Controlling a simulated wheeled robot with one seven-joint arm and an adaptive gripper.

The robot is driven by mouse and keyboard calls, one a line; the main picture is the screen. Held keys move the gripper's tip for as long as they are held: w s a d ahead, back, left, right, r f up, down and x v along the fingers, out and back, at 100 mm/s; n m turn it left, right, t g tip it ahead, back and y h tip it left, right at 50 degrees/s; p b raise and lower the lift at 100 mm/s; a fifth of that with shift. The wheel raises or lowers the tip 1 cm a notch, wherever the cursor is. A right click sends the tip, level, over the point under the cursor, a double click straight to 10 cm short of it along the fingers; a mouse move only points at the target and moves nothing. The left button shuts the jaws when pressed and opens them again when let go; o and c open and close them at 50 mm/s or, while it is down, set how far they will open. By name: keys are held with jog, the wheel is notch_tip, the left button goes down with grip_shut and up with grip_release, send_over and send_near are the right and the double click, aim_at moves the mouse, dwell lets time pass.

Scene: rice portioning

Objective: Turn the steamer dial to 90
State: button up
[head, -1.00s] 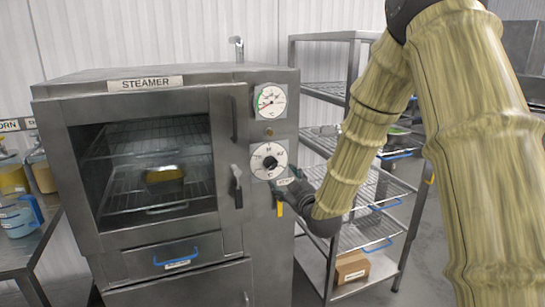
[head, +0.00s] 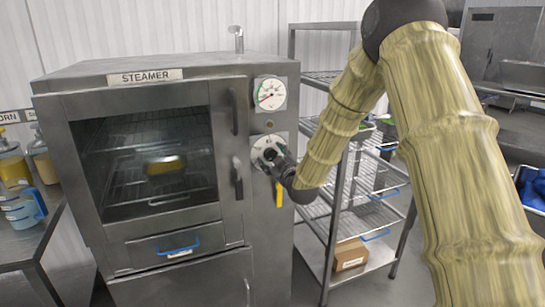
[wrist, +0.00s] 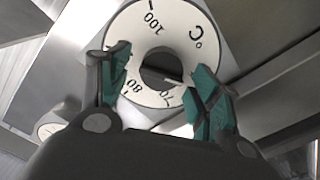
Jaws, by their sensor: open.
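The steamer (head: 150,180) is a grey metal cabinet with a glass door at the left of the head view. Its white dial plate (head: 262,147) is on the right-hand panel, partly covered by my gripper (head: 275,165). In the wrist view the dial plate (wrist: 190,30) shows 70, 80, 100 and °C around a dark round knob (wrist: 160,70). My gripper (wrist: 160,95) is open, with one green-padded finger on each side of the knob. Whether the pads touch the knob cannot be told. The knob's exact setting is unclear.
A round gauge (head: 270,93) sits above the dial. A wire rack (head: 335,200) stands right of the steamer. A yellow block shows behind the glass.

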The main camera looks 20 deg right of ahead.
jog(key=c, duration=1)
jog(key=shift+w+m, duration=0.1)
jog(key=shift+m, duration=0.2)
